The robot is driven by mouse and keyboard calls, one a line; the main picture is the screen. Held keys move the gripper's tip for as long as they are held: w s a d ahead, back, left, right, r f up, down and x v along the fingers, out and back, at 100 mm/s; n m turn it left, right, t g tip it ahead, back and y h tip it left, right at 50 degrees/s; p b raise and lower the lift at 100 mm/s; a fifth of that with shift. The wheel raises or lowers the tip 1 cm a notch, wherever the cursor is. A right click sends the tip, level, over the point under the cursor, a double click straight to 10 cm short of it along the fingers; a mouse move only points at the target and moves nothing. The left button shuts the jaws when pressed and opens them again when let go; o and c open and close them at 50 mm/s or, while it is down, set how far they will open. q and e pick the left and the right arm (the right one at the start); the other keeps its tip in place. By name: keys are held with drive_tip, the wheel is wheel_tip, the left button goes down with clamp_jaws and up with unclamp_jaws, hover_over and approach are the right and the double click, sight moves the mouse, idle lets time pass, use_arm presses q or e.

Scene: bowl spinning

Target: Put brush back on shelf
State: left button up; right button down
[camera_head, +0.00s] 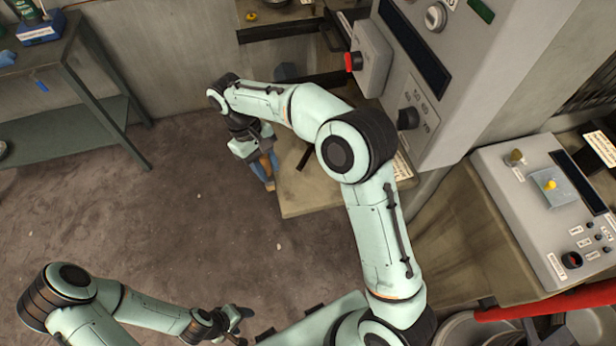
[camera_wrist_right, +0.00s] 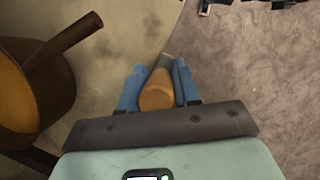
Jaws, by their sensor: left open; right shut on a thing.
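My right gripper (camera_head: 263,172) is shut on the brush (camera_wrist_right: 157,92), beside the edge of a low tan surface (camera_head: 318,198). In the right wrist view the brush's rounded wooden end sits between the blue fingers of my right gripper (camera_wrist_right: 158,86), with a grey part beyond it. In the head view the brush (camera_head: 273,165) shows only as a small brown piece. My left gripper (camera_head: 232,322) is open and empty at the bottom, apart from everything. I cannot tell which surface is the brush's shelf.
A brown pot (camera_wrist_right: 38,88) with a handle stands left of the brush in the right wrist view. A grey machine (camera_head: 425,80) with knobs stands behind my right arm. A control panel (camera_head: 545,205) is at right, a dark workbench (camera_head: 60,65) at left. The floor (camera_head: 150,225) is clear.

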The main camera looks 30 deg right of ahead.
drive_tip(key=s+d, duration=0.1)
drive_tip(key=s, duration=0.2)
drive_tip(key=s+d+r+b, duration=0.1)
drive_tip(key=s, duration=0.2)
drive_tip(key=s+d, duration=0.1)
drive_tip(key=s, duration=0.2)
drive_tip(key=shift+s+d+r, duration=0.15)
drive_tip(key=shift+s+r, duration=0.05)
drive_tip(key=shift+s+d, duration=0.15)
drive_tip(key=shift+d, duration=0.15)
drive_tip(key=shift+w+d, duration=0.35)
drive_tip(key=w+d, duration=0.2)
drive_tip(key=d, duration=0.1)
drive_tip(key=shift+r+p, duration=0.15)
drive_tip(key=shift+p, duration=0.25)
drive_tip(key=shift+w+d+f, duration=0.15)
drive_tip(key=shift+d+f, duration=0.1)
drive_tip(key=shift+f, duration=0.55)
use_arm(q)
drive_tip(key=shift+s+f, duration=0.45)
drive_tip(key=shift+f, duration=0.1)
use_arm(e)
drive_tip(key=c, duration=0.8)
unclamp_jaws()
drive_tip(key=shift+r, duration=0.1)
